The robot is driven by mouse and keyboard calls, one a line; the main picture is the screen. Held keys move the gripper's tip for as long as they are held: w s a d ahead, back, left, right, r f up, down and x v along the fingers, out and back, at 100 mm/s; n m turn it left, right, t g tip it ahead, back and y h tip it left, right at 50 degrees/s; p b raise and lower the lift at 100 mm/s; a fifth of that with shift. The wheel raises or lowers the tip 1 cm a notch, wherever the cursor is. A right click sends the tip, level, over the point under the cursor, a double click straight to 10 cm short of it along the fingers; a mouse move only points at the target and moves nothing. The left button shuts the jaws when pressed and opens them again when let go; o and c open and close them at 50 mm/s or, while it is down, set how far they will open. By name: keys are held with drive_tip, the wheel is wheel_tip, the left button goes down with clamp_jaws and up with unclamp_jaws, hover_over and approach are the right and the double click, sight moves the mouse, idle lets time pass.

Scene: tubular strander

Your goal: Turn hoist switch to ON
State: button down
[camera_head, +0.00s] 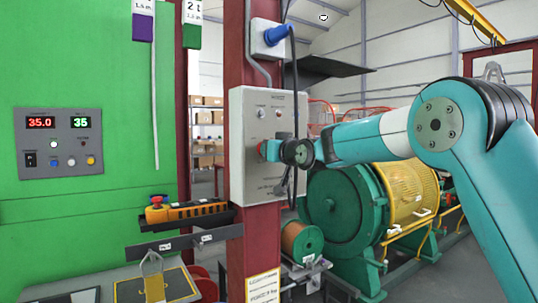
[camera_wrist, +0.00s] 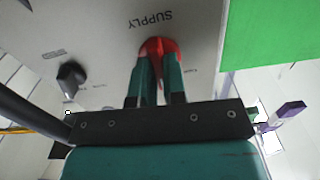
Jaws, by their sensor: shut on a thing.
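A grey switch box (camera_head: 245,110) is fixed to the dark red column. A red knob (camera_wrist: 158,45) on its face shows in the wrist view, beside the word SUPPLY, which appears upside down. My gripper (camera_wrist: 157,70) is shut on the red knob, its two teal fingers one on each side. In the head view my gripper (camera_head: 268,150) meets the box at mid height and largely hides the knob. I cannot read the knob's position. Whether this knob is the hoist switch is not legible.
A blue plug (camera_head: 276,36) with a black cable hangs above the box; the cable runs down near my wrist. A black knob (camera_wrist: 72,76) is on the same face. An orange pendant (camera_head: 185,211) lies on a shelf at left. Green machinery (camera_head: 340,205) stands behind.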

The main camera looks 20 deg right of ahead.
drive_tip(key=shift+f+m+b, duration=0.1)
drive_tip(key=shift+m+b, duration=0.35)
drive_tip(key=shift+m, duration=3.65)
drive_tip(key=c, duration=1.2)
unclamp_jaws()
drive_tip(key=shift+s, duration=0.1)
drive_tip(key=b+v, duration=0.5)
drive_tip(key=v, duration=1.2)
drive_tip(key=shift+s+d, duration=0.1)
drive_tip(key=shift+s, duration=0.05)
